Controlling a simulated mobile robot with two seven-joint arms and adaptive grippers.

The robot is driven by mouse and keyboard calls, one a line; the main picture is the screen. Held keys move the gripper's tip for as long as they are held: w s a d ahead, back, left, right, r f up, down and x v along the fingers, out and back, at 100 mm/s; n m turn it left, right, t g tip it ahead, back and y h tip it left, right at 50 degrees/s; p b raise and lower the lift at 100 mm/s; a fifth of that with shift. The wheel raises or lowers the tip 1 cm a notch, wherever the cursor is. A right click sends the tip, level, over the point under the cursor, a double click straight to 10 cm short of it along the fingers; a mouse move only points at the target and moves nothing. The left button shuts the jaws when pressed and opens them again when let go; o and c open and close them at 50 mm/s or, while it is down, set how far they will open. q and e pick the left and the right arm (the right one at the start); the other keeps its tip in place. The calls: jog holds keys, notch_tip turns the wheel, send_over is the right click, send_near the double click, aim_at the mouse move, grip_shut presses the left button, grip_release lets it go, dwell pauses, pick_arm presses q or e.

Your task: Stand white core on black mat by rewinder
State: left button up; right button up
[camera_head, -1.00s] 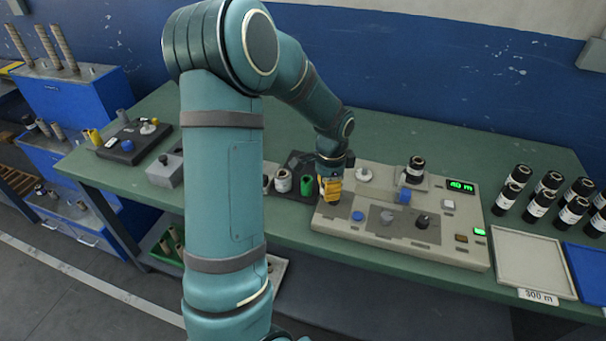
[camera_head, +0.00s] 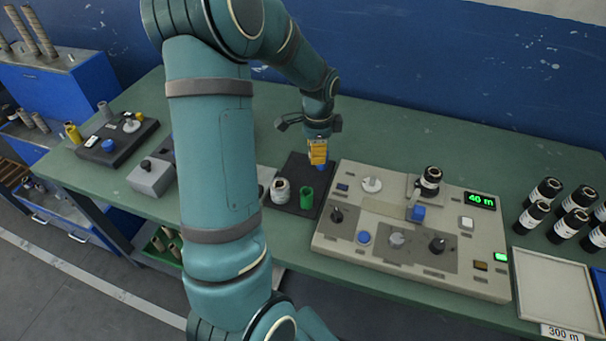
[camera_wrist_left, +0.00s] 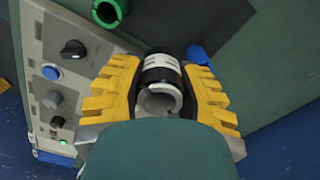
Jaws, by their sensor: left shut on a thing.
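My left gripper (camera_head: 318,152) points down over the right part of the black mat (camera_head: 295,167), left of the rewinder (camera_head: 380,211). In the left wrist view its yellow fingers (camera_wrist_left: 160,98) are shut on the white core (camera_wrist_left: 153,103), a hollow cylinder with a pale open end and a black side with a white band. The fingers hide the core in the head view, so its height above the mat cannot be told. A green core (camera_head: 307,197) and a whitish roll (camera_head: 280,191) stand on the mat. A blue piece (camera_head: 322,167) shows just below the fingers.
Several black rolls (camera_head: 542,190) stand farther right, behind a pale tray (camera_head: 556,283). A grey box (camera_head: 150,178) is at left. The table behind the mat and rewinder is clear.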

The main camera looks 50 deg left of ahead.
aim_at(315, 184)
pick_arm(q)
notch_tip(315, 184, down, 10)
jog(key=b, duration=0.2)
jog(key=shift+w+b, duration=0.1)
jog(key=shift+b, duration=0.2)
jog(key=shift+f, duration=0.15)
jog(key=o, duration=1)
jog(key=shift+o, duration=0.2)
notch_tip(315, 184, up, 12)
jog(key=p, duration=0.3)
jog(key=shift+r, duration=0.2)
